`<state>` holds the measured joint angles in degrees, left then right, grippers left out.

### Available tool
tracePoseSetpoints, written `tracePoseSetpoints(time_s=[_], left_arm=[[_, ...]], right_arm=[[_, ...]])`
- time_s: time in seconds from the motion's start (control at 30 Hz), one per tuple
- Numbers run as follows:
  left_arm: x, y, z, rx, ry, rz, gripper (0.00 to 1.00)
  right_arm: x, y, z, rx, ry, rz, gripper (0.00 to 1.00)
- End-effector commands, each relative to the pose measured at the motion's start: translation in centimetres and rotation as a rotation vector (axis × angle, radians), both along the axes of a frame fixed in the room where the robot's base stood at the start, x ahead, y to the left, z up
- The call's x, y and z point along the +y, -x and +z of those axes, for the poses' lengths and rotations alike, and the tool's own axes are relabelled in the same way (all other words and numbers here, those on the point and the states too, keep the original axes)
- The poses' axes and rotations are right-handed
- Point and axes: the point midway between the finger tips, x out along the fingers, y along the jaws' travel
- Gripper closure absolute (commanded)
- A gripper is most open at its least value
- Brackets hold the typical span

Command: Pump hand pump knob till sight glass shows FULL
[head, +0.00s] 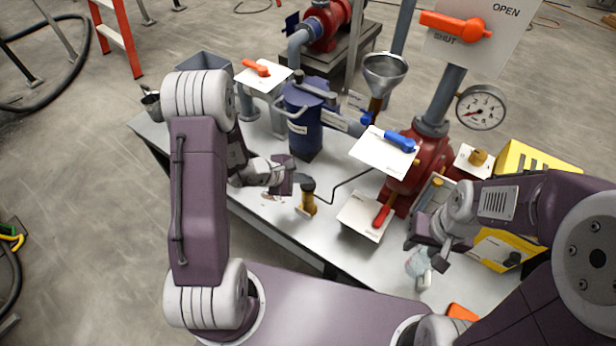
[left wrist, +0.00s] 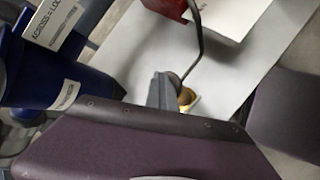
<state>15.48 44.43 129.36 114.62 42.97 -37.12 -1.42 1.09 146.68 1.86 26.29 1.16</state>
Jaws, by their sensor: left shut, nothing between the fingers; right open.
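The hand pump is a small brass body (head: 308,204) with a dark knob (head: 308,186) on top, upright on the grey bench. My left gripper (head: 298,181) is shut and empty, with its tips close beside the knob on the left. In the left wrist view the shut fingers (left wrist: 161,90) cover part of the pump; a bit of its brass (left wrist: 187,97) shows just beyond them. I cannot tell whether the fingers touch the knob. My right gripper (head: 428,257) is open over the bench's right part, near a pale bluish item (head: 416,263). I cannot make out the sight glass or its reading.
A thin black line (head: 345,186) runs from the pump. Behind stands a blue canister (head: 304,125); it also fills the left wrist view's left side (left wrist: 60,55). To the right are a red-handled plate (head: 362,215), a red housing (head: 409,165) and a gauge (head: 481,107).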

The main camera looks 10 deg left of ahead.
Motion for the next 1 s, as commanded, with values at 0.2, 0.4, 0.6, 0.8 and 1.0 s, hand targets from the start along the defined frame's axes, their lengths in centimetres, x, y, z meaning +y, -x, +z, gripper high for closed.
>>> tracePoseSetpoints(time_s=[0.2,0.4,0.6,0.8,1.0], left_arm=[[0.0,0.1,1.2,0.001,-0.002,-0.001,1.00],[0.0,0.0,2.4,0.001,-0.001,0.000,1.00],[0.0,0.0,3.6,0.001,-0.001,0.000,1.00],[0.0,0.0,4.6,0.001,-0.002,-0.001,1.00],[0.0,0.0,4.5,0.001,0.000,-0.001,1.00]], right_arm=[[0.0,0.0,0.8,0.000,0.000,0.000,0.58],[0.0,0.0,1.6,0.000,0.000,0.000,0.58],[0.0,0.0,2.3,0.000,0.000,0.000,0.58],[0.0,0.0,2.8,0.000,0.000,0.000,0.58],[0.0,0.0,2.7,0.000,0.000,0.000,0.58]])
